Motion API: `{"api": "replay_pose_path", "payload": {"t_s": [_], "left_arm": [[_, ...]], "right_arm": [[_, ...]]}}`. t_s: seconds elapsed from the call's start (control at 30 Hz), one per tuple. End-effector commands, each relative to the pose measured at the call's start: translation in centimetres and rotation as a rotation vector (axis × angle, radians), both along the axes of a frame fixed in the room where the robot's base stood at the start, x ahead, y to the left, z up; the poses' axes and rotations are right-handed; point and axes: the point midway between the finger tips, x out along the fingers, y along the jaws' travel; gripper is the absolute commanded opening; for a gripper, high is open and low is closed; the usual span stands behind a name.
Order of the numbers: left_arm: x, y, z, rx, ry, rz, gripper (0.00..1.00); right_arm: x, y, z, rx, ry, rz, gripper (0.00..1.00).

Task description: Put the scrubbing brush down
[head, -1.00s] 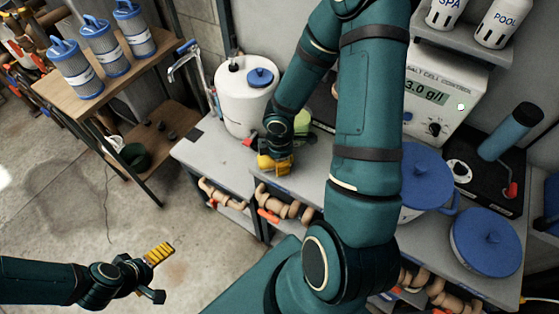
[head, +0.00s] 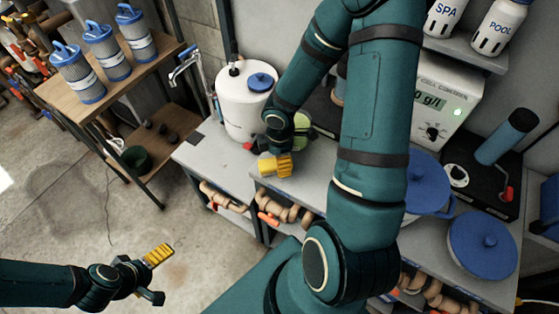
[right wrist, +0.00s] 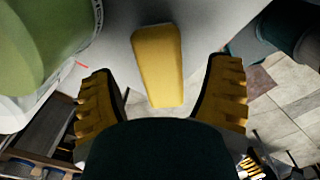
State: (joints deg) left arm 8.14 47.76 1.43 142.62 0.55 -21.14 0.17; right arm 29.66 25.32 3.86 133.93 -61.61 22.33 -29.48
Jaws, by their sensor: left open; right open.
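The scrubbing brush (right wrist: 158,65) shows in the right wrist view as a smooth yellow block on the grey bench top, between and beyond my right fingertips. My right gripper (right wrist: 162,100) is open, with a ridged yellow finger on each side and a visible gap to the brush. In the head view my right gripper (head: 276,166) is over the bench's front left part; the brush is hard to tell from the yellow fingers there. The brush's bristles are hidden. My left gripper (head: 153,274) is open and empty over the floor at lower left.
A white jug with a blue cap (head: 246,100) stands just behind my right gripper, with a light green container (head: 303,126) beside it. Blue-lidded tubs (head: 484,243) and a control box (head: 445,100) are at right. Bare bench top (head: 215,160) lies left of the gripper.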

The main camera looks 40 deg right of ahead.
Motion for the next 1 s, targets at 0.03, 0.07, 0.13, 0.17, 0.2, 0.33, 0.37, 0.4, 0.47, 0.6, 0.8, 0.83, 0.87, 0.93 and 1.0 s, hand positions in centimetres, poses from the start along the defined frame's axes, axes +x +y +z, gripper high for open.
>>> {"api": "replay_pose_path", "payload": {"t_s": [0.03,0.07,0.13,0.17,0.2,0.33,0.37,0.4,0.47,0.6,0.8,0.83,0.87,0.93,1.0], "left_arm": [[0.0,0.0,1.0,-0.001,0.0,0.0,1.0],[0.0,0.0,1.3,-0.002,0.0,0.0,1.0],[-0.1,0.1,1.9,-0.003,0.0,-0.001,1.0],[-0.1,0.1,2.1,-0.003,0.0,-0.001,1.0],[-0.1,0.1,2.3,-0.004,0.0,-0.001,1.0],[-0.1,0.1,3.0,-0.005,0.0,0.0,1.0],[-0.1,0.1,3.1,-0.005,0.0,0.0,1.0],[-0.1,0.2,3.2,-0.005,0.0,0.0,1.0],[-0.1,0.2,3.3,-0.006,0.0,0.0,1.0],[-0.1,0.2,3.4,-0.006,0.0,0.0,1.0],[-0.1,0.2,3.4,-0.006,0.0,0.0,1.0],[-0.1,0.2,3.4,-0.006,0.0,0.0,1.0],[-0.1,0.2,3.4,-0.006,0.0,0.0,1.0],[-0.1,0.2,3.4,-0.006,0.0,0.0,1.0],[-0.1,0.2,3.4,-0.006,0.0,0.0,1.0]], "right_arm": [[0.0,-0.1,1.7,-0.001,-0.003,-0.003,0.79],[0.0,-0.1,2.3,-0.001,-0.004,-0.001,0.79],[0.0,-0.1,3.7,-0.001,-0.003,-0.002,0.79],[0.0,0.0,4.3,-0.001,-0.003,-0.001,0.79],[0.0,-0.1,5.0,-0.001,-0.003,-0.003,0.79],[0.0,0.0,6.8,0.0,-0.002,-0.002,0.79],[-0.1,0.0,7.1,-0.001,-0.002,-0.001,0.79],[-0.1,0.0,7.5,0.0,-0.001,-0.001,0.79],[-0.1,0.0,7.8,0.0,0.0,-0.001,0.79],[-0.1,0.0,8.2,0.001,0.0,0.001,0.79],[0.4,3.0,6.8,0.081,-0.008,-0.075,0.79],[0.5,4.5,6.1,0.119,-0.01,-0.118,0.79],[0.7,6.1,5.4,0.162,-0.012,-0.17,0.79],[1.0,10.4,3.7,0.267,-0.004,-0.329,0.79],[1.1,14.4,2.0,0.353,0.015,-0.518,0.79]]}}
